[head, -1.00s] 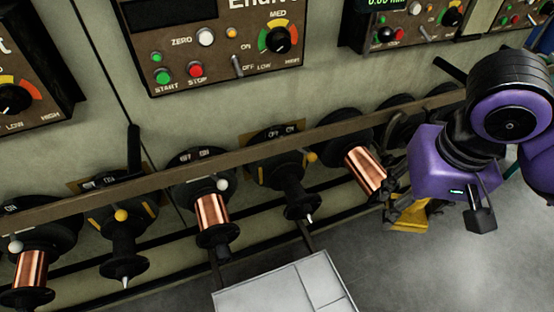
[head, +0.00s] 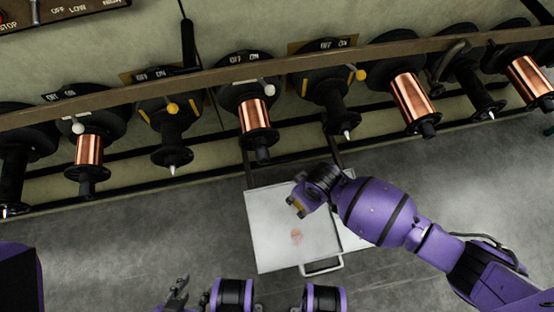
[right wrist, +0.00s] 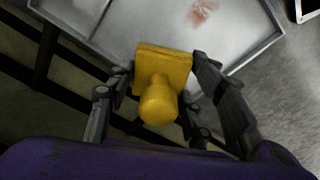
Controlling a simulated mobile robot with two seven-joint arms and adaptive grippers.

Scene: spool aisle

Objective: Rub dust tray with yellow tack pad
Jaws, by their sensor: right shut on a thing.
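The dust tray (head: 262,212) is a pale metal drawer-like tray below the spools, with a handle at its front. A reddish dust smudge (head: 297,237) lies on its floor; the smudge also shows in the right wrist view (right wrist: 200,12). My right gripper (head: 300,205) is over the tray's back part. In the right wrist view, its fingers are shut on the yellow tack pad (right wrist: 158,102), which has a square plate and a rounded knob. I cannot tell whether the pad touches the tray. My left gripper (head: 178,292) is at the bottom edge, apart from the tray, its fingers spread and empty.
A row of spindles, some with copper spools (head: 254,115), runs above the tray behind a brown rail (head: 215,75). White and yellow lever knobs stick out there. Grey floor (head: 190,230) lies open on both sides of the tray.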

